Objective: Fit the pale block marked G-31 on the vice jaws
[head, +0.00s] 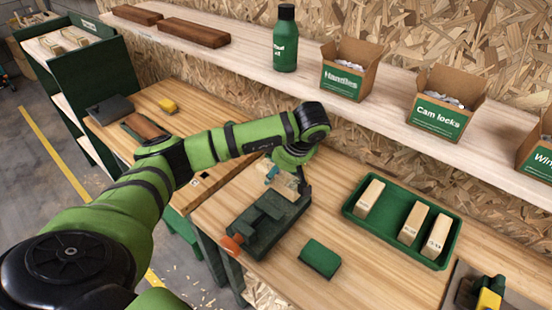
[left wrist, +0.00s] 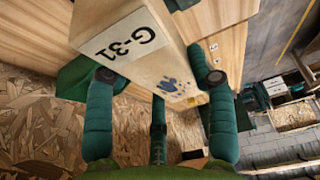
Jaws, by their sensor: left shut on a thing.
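The pale block marked G-31 (left wrist: 140,45) fills the upper middle of the left wrist view, with a blue paw-like mark on its near end. My left gripper (left wrist: 160,78) has its teal fingers on either side of it and is shut on it. In the head view, the left gripper (head: 287,175) hangs over the vice (head: 262,222), which is dark green with an orange handle end. The block (head: 284,183) shows partly there, at the far end of the vice. Fingers and arm hide whether it touches the jaws. My right gripper is not in view.
A green tray (head: 378,232) with three pale blocks stands right of the vice. A green pad (head: 320,258) lies in front, with clear bench around it. A shelf behind carries a green bottle (head: 285,40), a Handles box (head: 347,72) and a Cam locks box (head: 443,103).

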